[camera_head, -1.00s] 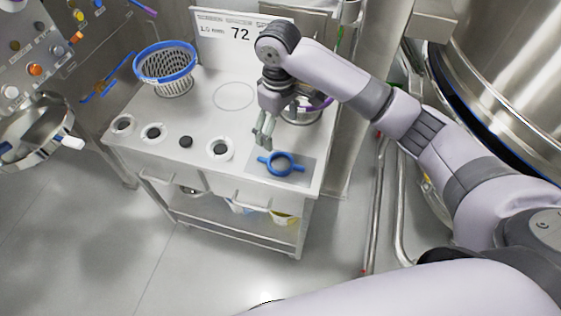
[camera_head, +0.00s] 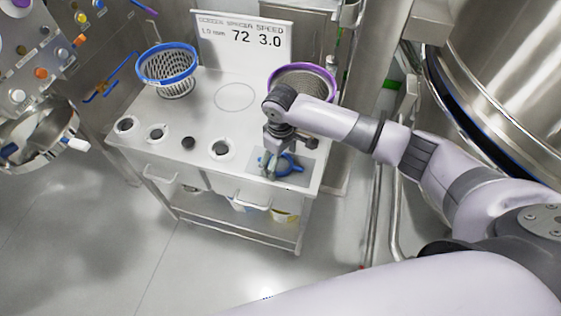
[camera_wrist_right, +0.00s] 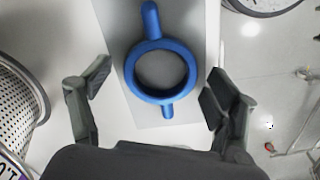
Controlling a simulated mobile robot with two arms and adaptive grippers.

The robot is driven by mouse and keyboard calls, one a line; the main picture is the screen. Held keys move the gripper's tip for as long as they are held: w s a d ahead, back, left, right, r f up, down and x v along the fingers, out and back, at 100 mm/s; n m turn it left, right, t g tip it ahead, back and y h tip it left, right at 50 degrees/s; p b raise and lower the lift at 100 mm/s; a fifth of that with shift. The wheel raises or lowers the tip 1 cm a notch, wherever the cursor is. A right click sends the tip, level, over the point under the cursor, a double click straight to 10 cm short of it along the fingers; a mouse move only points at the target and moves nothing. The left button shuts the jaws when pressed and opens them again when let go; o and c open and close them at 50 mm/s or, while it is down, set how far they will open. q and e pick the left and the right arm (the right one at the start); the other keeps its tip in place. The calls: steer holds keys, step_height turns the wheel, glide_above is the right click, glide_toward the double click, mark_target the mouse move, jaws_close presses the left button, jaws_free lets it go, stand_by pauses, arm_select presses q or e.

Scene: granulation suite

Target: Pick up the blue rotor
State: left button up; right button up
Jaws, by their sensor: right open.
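The blue rotor (camera_wrist_right: 190,66) is a ring with two stub arms on opposite sides. It lies on a grey mat (camera_wrist_right: 120,20) at the right front of the cart top. In the head view the blue rotor (camera_head: 291,167) is partly hidden by my right gripper (camera_head: 270,160). In the right wrist view my right gripper (camera_wrist_right: 157,88) is open, its two fingers on either side of the rotor with gaps between. It holds nothing. My left gripper is not in view.
A basket with a blue rim (camera_head: 167,66) stands at the back left of the cart (camera_head: 215,112). A purple-rimmed basket (camera_head: 318,72) stands at the back right near my arm. A sign (camera_head: 243,40) stands behind. Several round holders line the front edge.

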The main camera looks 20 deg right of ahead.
steer(key=c, duration=1.5)
